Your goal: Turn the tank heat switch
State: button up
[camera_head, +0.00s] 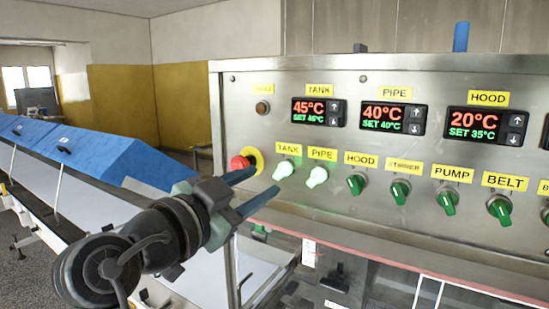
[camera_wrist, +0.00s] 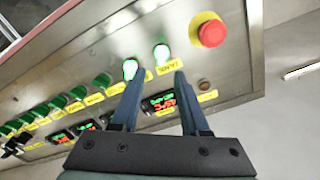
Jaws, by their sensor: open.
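The tank heat switch (camera_head: 283,170) is a brightly lit green knob under a yellow TANK label (camera_head: 289,147) on the steel control panel. In the wrist view the tank switch (camera_wrist: 161,53) lies just beyond the gap between my fingertips. My gripper (camera_head: 264,180) is open and empty, its two blue-grey fingers pointing at the panel close to the tank switch. In the wrist view my gripper (camera_wrist: 158,72) shows both fingers apart. I cannot tell the exact gap to the knob. The tank display (camera_head: 318,112) reads 45°C.
A red emergency stop (camera_head: 241,162) sits just left of the tank switch. The lit pipe switch (camera_head: 317,177) is close on its right, then the darker hood switch (camera_head: 356,184) and several more green knobs. Blue covers (camera_head: 100,150) stand at the left.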

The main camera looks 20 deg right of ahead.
aim_at(280, 171)
jog(key=p+x, duration=0.1)
jog(key=x, duration=0.1)
jog(key=p+x, duration=0.1)
jog(key=x, duration=0.2)
jog(key=shift+w+a+r, duration=0.1)
jog(key=shift+r, duration=0.1)
jog(key=shift+p+x, duration=0.35)
jog(key=shift+x, duration=0.5)
jog(key=shift+f, duration=0.2)
grip_shut()
